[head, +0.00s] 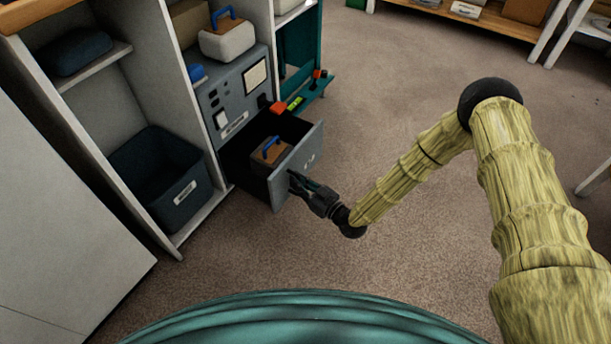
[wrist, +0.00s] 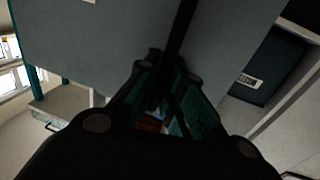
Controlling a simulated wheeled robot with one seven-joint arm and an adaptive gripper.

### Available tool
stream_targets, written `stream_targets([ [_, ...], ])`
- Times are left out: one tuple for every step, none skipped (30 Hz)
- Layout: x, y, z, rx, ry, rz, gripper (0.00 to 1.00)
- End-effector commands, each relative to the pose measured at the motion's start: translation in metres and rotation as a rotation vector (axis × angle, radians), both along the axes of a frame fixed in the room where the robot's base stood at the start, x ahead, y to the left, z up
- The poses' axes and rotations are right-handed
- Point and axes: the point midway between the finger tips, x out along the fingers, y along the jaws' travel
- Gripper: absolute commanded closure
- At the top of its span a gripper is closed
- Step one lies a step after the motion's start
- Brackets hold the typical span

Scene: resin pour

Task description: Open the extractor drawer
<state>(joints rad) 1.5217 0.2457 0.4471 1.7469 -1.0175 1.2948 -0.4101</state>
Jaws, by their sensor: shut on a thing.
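The extractor drawer (head: 300,163) is a grey-fronted drawer at the foot of a grey cabinet in the head view. It stands pulled out, with its dark inside showing and a brown and grey block with a blue handle (head: 270,151) in it. My gripper (head: 294,182) is at the outer face of the drawer front, shut on its handle. The handle is mostly hidden by the fingers. In the wrist view the grey drawer front (wrist: 85,45) fills the upper middle, and a dark bar runs down between my fingers (wrist: 165,85).
The grey extractor cabinet (head: 229,98) sits within a white shelf unit. A dark bin (head: 160,175) stands in the bay to its left. A teal cabinet (head: 300,60) with a low ledge is to the right. Carpet (head: 400,90) is clear in front and to the right.

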Motion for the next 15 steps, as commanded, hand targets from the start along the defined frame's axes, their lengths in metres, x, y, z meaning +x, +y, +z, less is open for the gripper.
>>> stream_targets([
  [-0.0012, 0.0013, 0.0003, 0.000, 0.000, 0.004, 1.00],
  [-0.0018, 0.0018, 0.0002, 0.000, 0.000, 0.006, 1.00],
  [-0.0024, 0.0025, 0.0001, 0.000, 0.000, 0.008, 1.00],
  [-0.0027, 0.0027, 0.0000, 0.000, 0.000, 0.009, 1.00],
  [-0.0029, 0.0028, -0.0001, 0.000, 0.000, 0.010, 1.00],
  [-0.0030, 0.0029, -0.0002, 0.000, 0.000, 0.010, 1.00],
  [-0.0032, 0.0029, -0.0002, 0.000, 0.000, 0.011, 1.00],
  [-0.0031, 0.0028, -0.0003, 0.000, 0.000, 0.011, 1.00],
  [-0.0032, 0.0027, -0.0003, 0.000, 0.000, 0.010, 1.00],
  [-0.0032, 0.0027, -0.0003, 0.000, 0.000, 0.010, 1.00],
  [-0.0032, 0.0026, -0.0003, 0.000, 0.000, 0.010, 1.00],
  [-0.0032, 0.0025, -0.0004, 0.000, 0.000, 0.010, 1.00],
  [-0.0032, 0.0025, -0.0004, 0.000, 0.000, 0.010, 1.00],
  [-0.0032, 0.0024, -0.0004, 0.000, 0.000, 0.010, 1.00],
  [-0.0033, 0.0023, -0.0004, 0.000, 0.000, 0.010, 0.83],
])
